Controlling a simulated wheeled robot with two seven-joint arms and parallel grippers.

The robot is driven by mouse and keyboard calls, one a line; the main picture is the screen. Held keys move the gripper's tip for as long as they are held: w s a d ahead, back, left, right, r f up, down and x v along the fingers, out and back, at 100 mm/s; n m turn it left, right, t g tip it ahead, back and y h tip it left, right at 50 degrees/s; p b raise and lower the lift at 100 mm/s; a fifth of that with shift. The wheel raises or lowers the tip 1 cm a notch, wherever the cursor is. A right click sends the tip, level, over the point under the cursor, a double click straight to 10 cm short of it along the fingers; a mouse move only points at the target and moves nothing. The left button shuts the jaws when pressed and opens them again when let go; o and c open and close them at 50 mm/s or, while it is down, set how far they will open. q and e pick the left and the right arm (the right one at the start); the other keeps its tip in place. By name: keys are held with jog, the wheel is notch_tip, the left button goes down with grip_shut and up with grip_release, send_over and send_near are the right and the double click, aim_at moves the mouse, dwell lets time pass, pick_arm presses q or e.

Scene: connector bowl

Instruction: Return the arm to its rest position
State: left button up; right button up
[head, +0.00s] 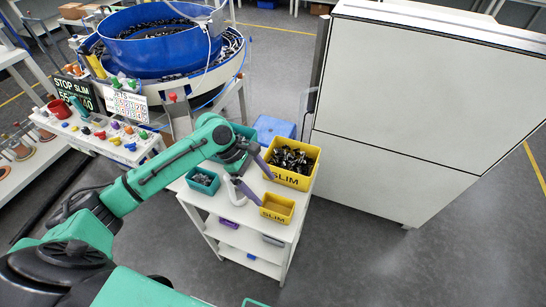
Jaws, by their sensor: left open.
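My left arm reaches in from the left in the head view. My left gripper (266,191) is open, with its two dark fingers spread above the white cart (232,211). Nothing shows between the fingers. A large yellow bin marked SLIM (288,180), filled with dark connectors (292,159), stands at the cart's back right, close to one finger. A small yellow SLIM bin (277,207) sits at the front right, near the other fingertip. Its inside looks empty. My right gripper is not in view.
A teal bin (203,181) with small parts sits on the cart's left. A blue bowl feeder (160,51) stands at the back left, with a white button table (100,138) before it. A tall white cabinet (415,100) stands right. The floor at front right is clear.

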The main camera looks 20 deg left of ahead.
pick_arm(q)
jog(key=s+d+f+m, duration=0.1)
jog(key=m, duration=0.3)
jog(key=s+d+f+m+t+y, duration=0.1)
jog(key=s+m, duration=0.1)
jog(key=m, duration=0.2)
jog(key=s+d+f+m+t, duration=0.1)
jog(key=f+m, duration=0.1)
jog(key=m, duration=0.2)
jog(key=shift+s+d+y, duration=0.3)
jog(key=shift+s+y, duration=0.1)
jog(key=s+a+m+t+y, duration=0.2)
jog(key=s+a+m+y, duration=0.3)
jog(key=s+a+m, duration=0.45)
notch_tip(320, 180, down, 26)
jog(key=s+a+n+g+b, duration=0.1)
jog(key=n+b, duration=0.1)
jog(key=s+a+f+g+b, duration=0.1)
jog(key=s+a+f, duration=0.2)
jog(key=s+f, duration=1.1)
jog(key=shift+s+f+g, duration=0.25)
jog(key=shift+s+g, duration=0.05)
jog(key=shift+s, duration=0.8)
